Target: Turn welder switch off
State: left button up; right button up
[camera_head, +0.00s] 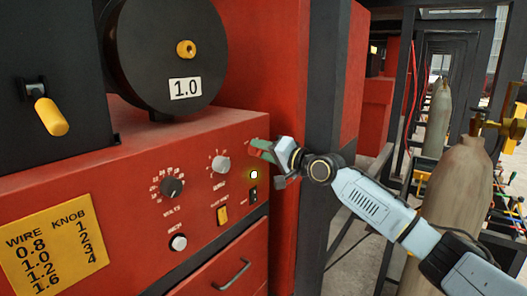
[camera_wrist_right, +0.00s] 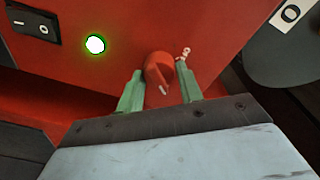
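The welder is a red cabinet (camera_head: 130,170) that fills the left of the head view. Its red rotary switch (camera_wrist_right: 160,70) has a white pointer mark and sits on the panel in the right wrist view. My right gripper (camera_head: 262,150) is at the panel's right edge and partly hides this switch in the head view. In the right wrist view its green fingers (camera_wrist_right: 160,84) stand apart on either side of the red switch, with small gaps visible; contact cannot be told. The lamp (camera_head: 254,175) is lit, also in the wrist view (camera_wrist_right: 95,44). My left gripper is not in view.
A black rocker switch (camera_wrist_right: 34,24) is beside the lamp. Knobs (camera_head: 172,187) and a yellow switch (camera_head: 222,215) are on the panel. A dark post (camera_head: 325,100) stands close behind my right gripper. Gas cylinders (camera_head: 455,190) stand at right.

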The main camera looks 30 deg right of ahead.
jog(key=c, duration=0.5)
jog(key=shift+o, duration=0.2)
jog(key=shift+f+n+b, duration=0.15)
jog(key=shift+n+b, duration=0.65)
jog(key=shift+b, duration=0.2)
jog(key=shift+n+t+y+b, duration=0.15)
jog(key=shift+n+y+b, duration=0.35)
jog(key=shift+n+b, duration=3.4)
jog(key=shift+n+t+y+b, duration=0.15)
jog(key=shift+n+y+b, duration=0.35)
jog(key=shift+n+b, duration=3.4)
jog(key=shift+n+p, duration=0.75)
jog(key=shift+n, duration=0.25)
